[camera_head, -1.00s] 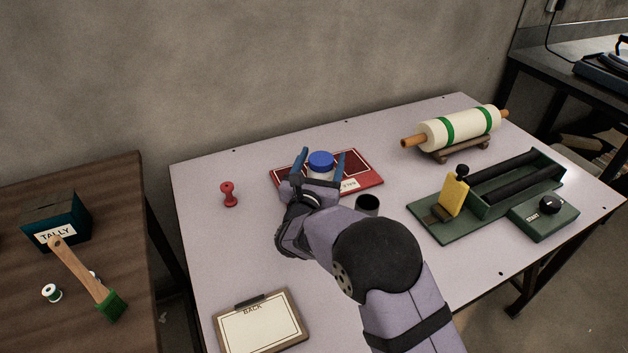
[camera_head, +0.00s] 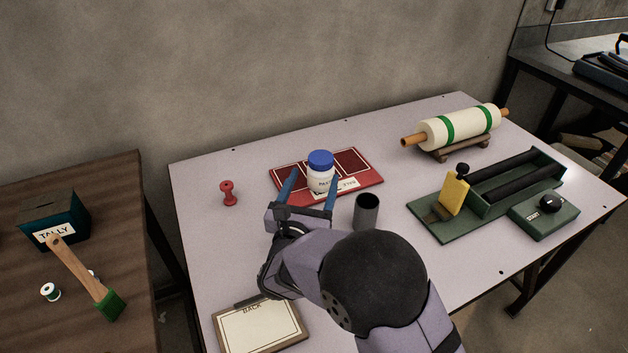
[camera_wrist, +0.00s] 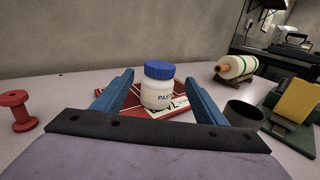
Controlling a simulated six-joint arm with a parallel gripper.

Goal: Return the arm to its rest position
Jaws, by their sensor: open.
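My gripper (camera_head: 309,196) is open and empty over the table, with its two blue fingers spread apart. A white jar with a blue lid (camera_head: 320,179) stands upright on a red tray (camera_head: 369,177) just beyond the fingertips. The arm comes in from the lower right of the head view and hides part of the table.
A dark cup (camera_head: 366,212) stands close to the right of my gripper. A red spool (camera_head: 228,193) is at the left, a clipboard (camera_head: 262,330) in front. A green roller device (camera_head: 500,195) and a cream roll (camera_head: 459,128) occupy the right. A side table (camera_head: 120,200) is at the left.

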